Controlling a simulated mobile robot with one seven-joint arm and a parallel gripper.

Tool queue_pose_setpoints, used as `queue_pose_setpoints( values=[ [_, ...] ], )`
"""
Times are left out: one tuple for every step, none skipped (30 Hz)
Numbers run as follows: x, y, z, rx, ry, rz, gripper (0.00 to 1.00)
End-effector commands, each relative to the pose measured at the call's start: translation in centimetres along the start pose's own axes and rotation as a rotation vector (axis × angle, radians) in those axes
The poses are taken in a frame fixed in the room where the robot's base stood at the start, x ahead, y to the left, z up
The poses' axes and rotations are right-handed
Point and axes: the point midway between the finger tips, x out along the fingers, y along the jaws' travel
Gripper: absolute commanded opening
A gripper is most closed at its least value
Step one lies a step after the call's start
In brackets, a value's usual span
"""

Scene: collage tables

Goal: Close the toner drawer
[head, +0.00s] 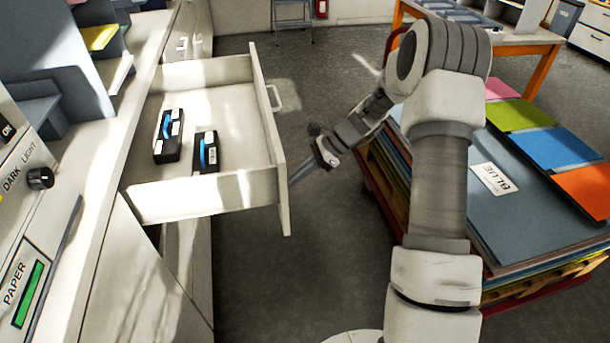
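The toner drawer (200,204) is a white drawer pulled out from the cabinet at the left of the head view. Two black cartridges with blue stripes lie inside it, one farther left (169,136) and one nearer the middle (206,153). Its front panel (270,130) faces right and carries a pale handle (274,97). My gripper (303,176) is low on the right side of the front panel, below the handle. Its dark fingers point left toward the panel; whether they touch it, and whether they are apart, I cannot tell.
A cart (470,245) with stacked coloured sheets, one labelled BLUE, stands close at the right of my arm. A copier panel (25,200) is at the left edge. An orange-legged table (543,70) and a step ladder (292,15) stand behind. Grey floor lies between drawer and cart.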

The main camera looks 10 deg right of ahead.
Motion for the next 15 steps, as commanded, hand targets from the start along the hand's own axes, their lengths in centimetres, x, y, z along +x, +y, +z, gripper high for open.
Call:
queue_pose_setpoints(
  values=[
    [0.9, 0.1, 1.1, -0.004, -0.004, 0.006, 0.00],
    [1.4, 0.1, 1.6, -0.004, -0.004, 0.007, 0.00],
    [2.1, 0.1, 2.2, -0.004, -0.004, 0.007, 0.00],
    [2.6, 0.1, 2.8, -0.004, -0.004, 0.006, 0.00],
    [3.2, 0.1, 3.3, -0.004, -0.004, 0.007, 0.00],
    [4.0, 0.1, 4.1, -0.004, -0.004, 0.008, 0.00],
    [4.7, 0.2, 4.7, -0.003, -0.004, 0.008, 0.00],
    [5.3, 0.1, 5.2, -0.004, -0.004, 0.007, 0.00],
    [6.1, 0.2, 6.0, -0.004, -0.004, 0.008, 0.00],
    [6.7, 0.1, 6.5, -0.005, -0.003, 0.007, 0.00],
    [7.3, 0.2, 7.1, -0.004, -0.004, 0.007, 0.00],
    [8.2, 0.2, 7.9, -0.004, -0.004, 0.007, 0.00],
    [8.8, 0.2, 8.4, -0.004, -0.004, 0.008, 0.00],
    [9.4, 0.2, 9.0, -0.003, -0.003, 0.007, 0.00],
    [10.2, 0.2, 9.7, -0.004, -0.004, 0.008, 0.00]
  ],
)
